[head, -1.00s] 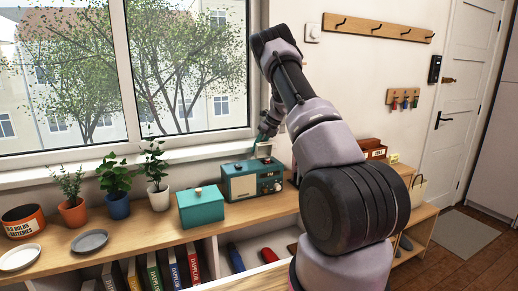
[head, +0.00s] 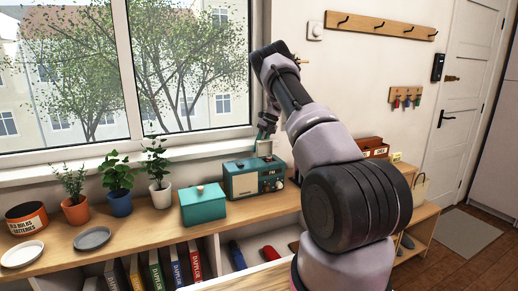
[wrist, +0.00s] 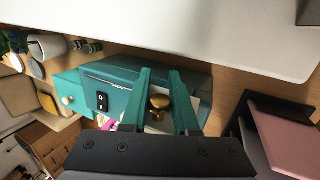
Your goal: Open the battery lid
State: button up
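A teal radio-like device (head: 254,181) stands on the wooden shelf under the window. A pale panel (head: 264,147) stands up at its top, beside my gripper (head: 267,132); it may be the battery lid. In the wrist view, my gripper (wrist: 161,72) has its two teal fingers apart, over the device's teal top (wrist: 117,80). A round brass knob (wrist: 159,103) shows between the fingers, with a pale surface behind it. I cannot tell whether the fingers touch the knob. The fingers and gripper body hide part of the device.
A teal box (head: 203,205) stands left of the device, with potted plants (head: 118,185) and grey and white plates farther left. The window (head: 190,70) is close behind. A wooden box (head: 372,147) is to the right.

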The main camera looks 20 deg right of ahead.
jog(key=o, duration=0.3)
jog(key=shift+o, duration=0.2)
jog(key=shift+d, duration=0.1)
jog(key=v, duration=0.7)
jog(key=shift+r, duration=0.2)
jog(key=shift+d+r, duration=0.1)
